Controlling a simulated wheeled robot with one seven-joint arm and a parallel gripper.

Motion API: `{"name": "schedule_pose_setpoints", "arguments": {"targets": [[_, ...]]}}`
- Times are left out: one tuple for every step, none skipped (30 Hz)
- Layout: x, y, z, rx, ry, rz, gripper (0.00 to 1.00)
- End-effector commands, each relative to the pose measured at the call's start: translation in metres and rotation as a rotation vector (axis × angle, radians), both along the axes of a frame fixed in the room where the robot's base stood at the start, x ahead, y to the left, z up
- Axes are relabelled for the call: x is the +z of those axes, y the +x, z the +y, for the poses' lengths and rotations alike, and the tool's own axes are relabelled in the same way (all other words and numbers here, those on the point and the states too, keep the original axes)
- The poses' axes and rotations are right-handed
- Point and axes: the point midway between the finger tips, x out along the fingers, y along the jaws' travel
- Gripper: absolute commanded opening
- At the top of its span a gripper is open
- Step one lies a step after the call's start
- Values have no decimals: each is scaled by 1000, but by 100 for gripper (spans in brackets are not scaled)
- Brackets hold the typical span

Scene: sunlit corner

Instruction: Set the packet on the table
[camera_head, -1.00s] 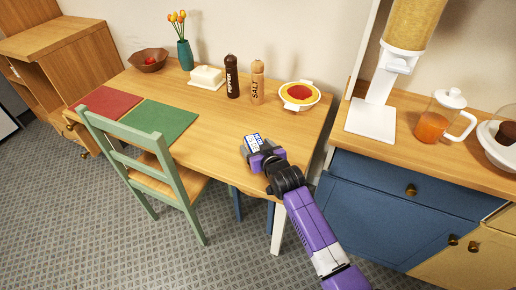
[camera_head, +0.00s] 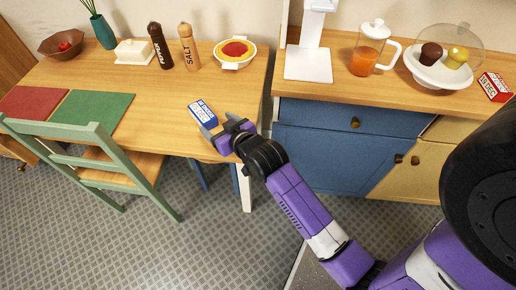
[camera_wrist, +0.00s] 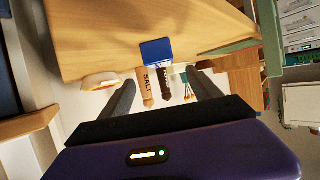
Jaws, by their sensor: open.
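A small blue and white packet (camera_head: 202,113) lies on the wooden table (camera_head: 170,105), near its front edge toward the right. In the wrist view the packet (camera_wrist: 157,51) shows its blue side just beyond the fingertips, against the tabletop. My gripper (camera_head: 220,124) is at the table's front edge, right behind the packet on the near side. Its two fingers (camera_wrist: 161,82) are spread apart with nothing between them. The packet's underside is hidden.
A bowl of red and yellow food (camera_head: 235,63), salt mill (camera_head: 188,50), pepper mill (camera_head: 160,48) and butter dish (camera_head: 135,52) stand at the back. A green mat (camera_head: 92,112) lies left, with a chair (camera_head: 90,150) in front. A counter (camera_head: 400,97) stands right.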

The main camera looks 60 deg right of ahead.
Motion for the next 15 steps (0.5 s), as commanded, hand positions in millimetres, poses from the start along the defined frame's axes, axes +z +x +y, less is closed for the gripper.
{"name": "schedule_pose_setpoints", "arguments": {"targets": [[0,-1,1,1,0,0,73],[-1,-2,2,3,1,0,73],[-3,-4,6,7,2,0,73],[-5,-7,11,11,4,-1,73],[-7,-11,17,18,5,-1,73],[-10,-19,27,29,7,-4,73],[-12,-26,36,39,9,-6,73],[-15,-34,46,51,10,-9,73],[-17,-46,60,68,11,-15,73],[-19,-57,72,82,13,-18,73],[-20,-68,82,96,14,-22,73],[-20,-82,96,114,14,-29,73],[-20,-93,105,128,14,-32,73],[-18,-104,114,141,14,-37,73],[-16,-119,125,159,12,-42,73]]}}
